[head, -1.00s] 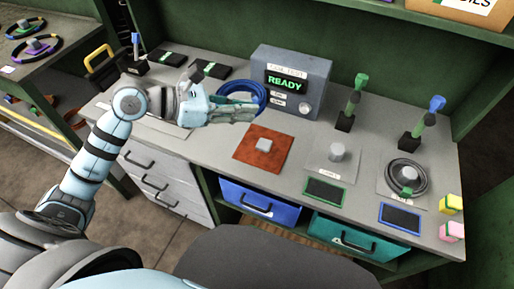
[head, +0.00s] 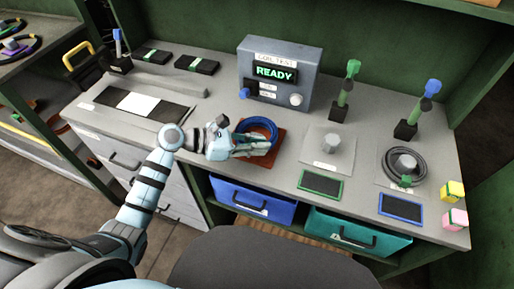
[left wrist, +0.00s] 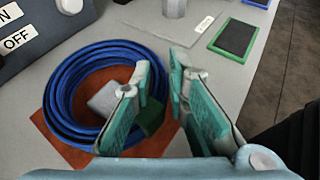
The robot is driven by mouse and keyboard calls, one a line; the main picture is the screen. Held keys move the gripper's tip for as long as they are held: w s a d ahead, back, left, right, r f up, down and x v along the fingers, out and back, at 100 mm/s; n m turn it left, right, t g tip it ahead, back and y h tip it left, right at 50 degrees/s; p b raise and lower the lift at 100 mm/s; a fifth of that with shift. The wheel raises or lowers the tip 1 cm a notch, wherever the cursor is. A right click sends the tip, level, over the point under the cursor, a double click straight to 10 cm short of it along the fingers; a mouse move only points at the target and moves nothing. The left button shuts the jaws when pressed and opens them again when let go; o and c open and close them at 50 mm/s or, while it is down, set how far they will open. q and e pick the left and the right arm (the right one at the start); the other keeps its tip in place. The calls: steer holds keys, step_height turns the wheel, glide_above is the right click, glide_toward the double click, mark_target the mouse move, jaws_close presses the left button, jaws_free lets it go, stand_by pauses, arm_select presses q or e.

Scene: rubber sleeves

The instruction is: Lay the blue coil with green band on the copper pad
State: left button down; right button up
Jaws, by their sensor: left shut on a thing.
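The blue coil (head: 262,122) is over the copper pad (head: 279,153), and it also shows in the left wrist view (left wrist: 62,95). Its green band (left wrist: 152,117) is at the near side, by my fingers. The grey block (left wrist: 108,97) on the pad shows inside the coil's ring. My left gripper (head: 262,148) is shut on the coil at its near right side; its teal finger pads show in the left wrist view (left wrist: 172,100). I cannot tell whether the coil touches the pad or hangs just above it. My right gripper is not in view.
A grey test box (head: 282,72) reading READY stands behind the pad. To the right are a pale pad with a grey peg (head: 330,146) and a dark coil (head: 384,160) around another peg. Green-framed (head: 321,185) and blue-framed (head: 401,208) panels lie along the front edge.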

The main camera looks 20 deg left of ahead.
arm_select(q)
steer(key=shift+f, duration=0.6)
steer(key=c, duration=1.5)
jaws_free()
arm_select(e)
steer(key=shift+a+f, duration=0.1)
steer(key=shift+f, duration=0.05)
arm_select(q)
steer(key=shift+s+a, duration=0.1)
steer(key=v, duration=1.2)
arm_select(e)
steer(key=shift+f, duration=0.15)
arm_select(q)
steer(key=shift+f, duration=0.1)
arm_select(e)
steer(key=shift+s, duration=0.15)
